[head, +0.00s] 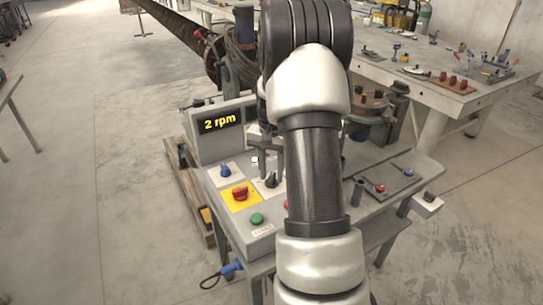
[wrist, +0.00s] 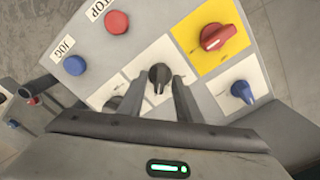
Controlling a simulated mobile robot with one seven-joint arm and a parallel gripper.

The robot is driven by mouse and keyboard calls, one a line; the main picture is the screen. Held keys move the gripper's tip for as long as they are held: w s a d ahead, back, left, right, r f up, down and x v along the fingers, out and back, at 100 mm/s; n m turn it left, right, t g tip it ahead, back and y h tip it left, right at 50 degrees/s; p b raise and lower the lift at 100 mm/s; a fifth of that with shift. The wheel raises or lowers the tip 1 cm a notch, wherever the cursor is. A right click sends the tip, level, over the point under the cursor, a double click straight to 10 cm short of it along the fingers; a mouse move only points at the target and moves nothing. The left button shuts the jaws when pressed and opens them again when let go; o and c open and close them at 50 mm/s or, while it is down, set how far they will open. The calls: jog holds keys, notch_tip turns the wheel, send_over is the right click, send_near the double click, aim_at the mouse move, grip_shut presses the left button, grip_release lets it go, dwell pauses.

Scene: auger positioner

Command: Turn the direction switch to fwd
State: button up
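The grey control box (head: 213,165) has several knobs and buttons, and its display reads "2 rpm". A black knob (wrist: 160,75) with a pale pointer line sits on a white plate; it also shows in the head view (head: 271,181). I cannot read a fwd label or tell for certain that this is the direction switch. My gripper (wrist: 163,84) is over the panel with its two fingers apart, one on each side of this knob. I cannot tell whether they touch it. Another dark knob (wrist: 115,103) is partly hidden by the left finger.
Near the fingers are a red knob (wrist: 218,37) on a yellow plate, a blue knob (wrist: 241,90), a red STOP button (wrist: 117,22) and a blue JOG button (wrist: 74,65). A green START button (head: 257,219) is at the panel's front. My arm hides the panel's right part.

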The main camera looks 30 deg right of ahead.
notch_tip(320, 180, up, 17)
jog(key=p, duration=0.1)
jog(key=shift+p, duration=0.4)
